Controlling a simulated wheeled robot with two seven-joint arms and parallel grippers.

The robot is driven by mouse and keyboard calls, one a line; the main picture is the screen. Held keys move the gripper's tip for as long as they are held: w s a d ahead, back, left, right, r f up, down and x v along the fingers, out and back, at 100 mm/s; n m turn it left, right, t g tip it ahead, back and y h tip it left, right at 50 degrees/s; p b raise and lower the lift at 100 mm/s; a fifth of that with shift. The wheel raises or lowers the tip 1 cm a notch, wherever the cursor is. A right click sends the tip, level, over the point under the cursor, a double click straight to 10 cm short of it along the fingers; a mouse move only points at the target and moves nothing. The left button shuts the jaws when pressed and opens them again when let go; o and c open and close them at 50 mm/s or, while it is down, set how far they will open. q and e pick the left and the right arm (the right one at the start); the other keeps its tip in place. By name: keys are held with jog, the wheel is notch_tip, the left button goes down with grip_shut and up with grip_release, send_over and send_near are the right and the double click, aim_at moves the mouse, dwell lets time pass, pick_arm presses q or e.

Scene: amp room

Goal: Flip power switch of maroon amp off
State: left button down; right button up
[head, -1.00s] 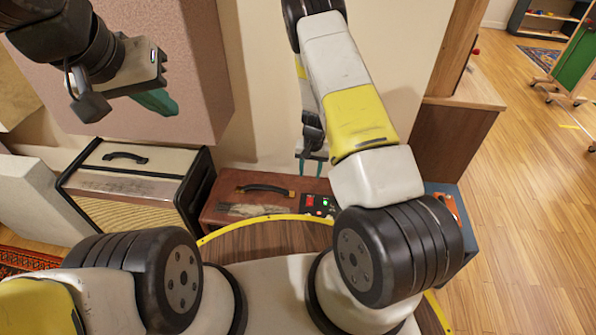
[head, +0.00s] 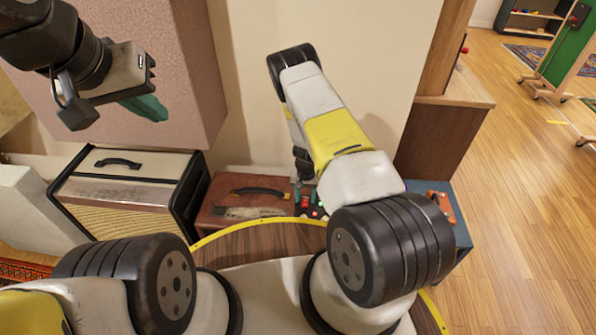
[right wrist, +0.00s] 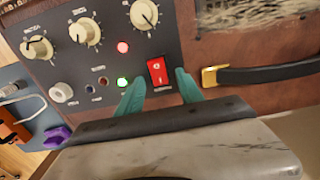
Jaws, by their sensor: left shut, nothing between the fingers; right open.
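The maroon amp (head: 222,208) stands on the floor against the wall, with its dark control panel at its right end. In the right wrist view its red power switch (right wrist: 157,71) sits between a lit red lamp (right wrist: 123,47) and the black handle, with a lit green lamp (right wrist: 122,83) nearby. My right gripper (right wrist: 159,92) is open, its teal fingertips on either side of the switch's lower end. I cannot tell whether they touch the panel. In the head view my right arm partly hides the panel. My left gripper (head: 148,106) is shut and empty, high at the left.
A cream-and-black amp (head: 125,180) stands left of the maroon one. Several cream knobs (right wrist: 86,32) line the panel near my right fingers. Open wooden floor lies at the right.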

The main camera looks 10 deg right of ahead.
grip_shut()
jog(key=shift+s, duration=0.2)
jog(key=shift+s+t+h, duration=0.3)
jog(key=shift+s+t, duration=0.1)
jog(key=shift+t, duration=0.7)
jog(key=shift+a, duration=0.1)
jog(key=shift+t, duration=0.3)
